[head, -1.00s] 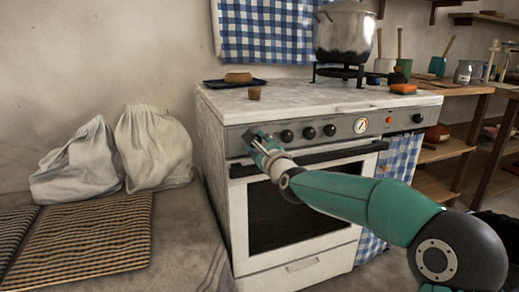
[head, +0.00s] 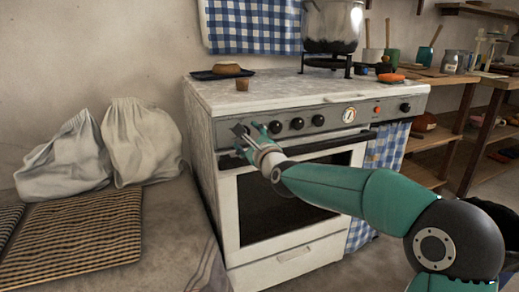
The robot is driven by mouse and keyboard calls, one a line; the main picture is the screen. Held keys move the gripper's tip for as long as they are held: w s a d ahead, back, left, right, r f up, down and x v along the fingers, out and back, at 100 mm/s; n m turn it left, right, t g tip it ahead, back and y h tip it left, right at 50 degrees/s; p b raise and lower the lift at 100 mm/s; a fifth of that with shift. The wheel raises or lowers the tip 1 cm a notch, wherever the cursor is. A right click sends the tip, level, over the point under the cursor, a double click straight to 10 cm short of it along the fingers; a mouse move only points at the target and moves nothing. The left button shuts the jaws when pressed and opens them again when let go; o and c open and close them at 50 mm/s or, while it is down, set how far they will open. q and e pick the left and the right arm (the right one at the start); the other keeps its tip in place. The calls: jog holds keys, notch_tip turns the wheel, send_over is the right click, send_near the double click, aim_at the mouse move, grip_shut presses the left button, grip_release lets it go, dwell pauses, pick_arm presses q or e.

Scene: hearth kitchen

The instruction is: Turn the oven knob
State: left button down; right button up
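The white oven (head: 290,225) stands against the wall with a grey control panel along its top front. Several black knobs sit on the panel: one (head: 275,126) just right of my gripper, a middle one (head: 296,123), another (head: 318,120) and one at the far right (head: 405,107). My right gripper (head: 249,132) is at the left end of the panel, its fingers apart. The gripper covers that part of the panel, so I cannot tell whether a knob is between the fingers or whether they touch. My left gripper is not in view.
A pot (head: 333,25) stands on a black stand on the stove top, with a small brown cup (head: 242,85) and a dark plate (head: 217,74) to its left. The oven handle (head: 335,143) runs below the panel. Cloth sacks (head: 141,143) rest on the left bench.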

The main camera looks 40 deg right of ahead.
jog(key=v, duration=1)
jog(key=shift+s, duration=0.35)
jog(key=shift+w+a+f, duration=0.1)
jog(key=shift+a+f, duration=0.05)
jog(key=shift+a, duration=0.05)
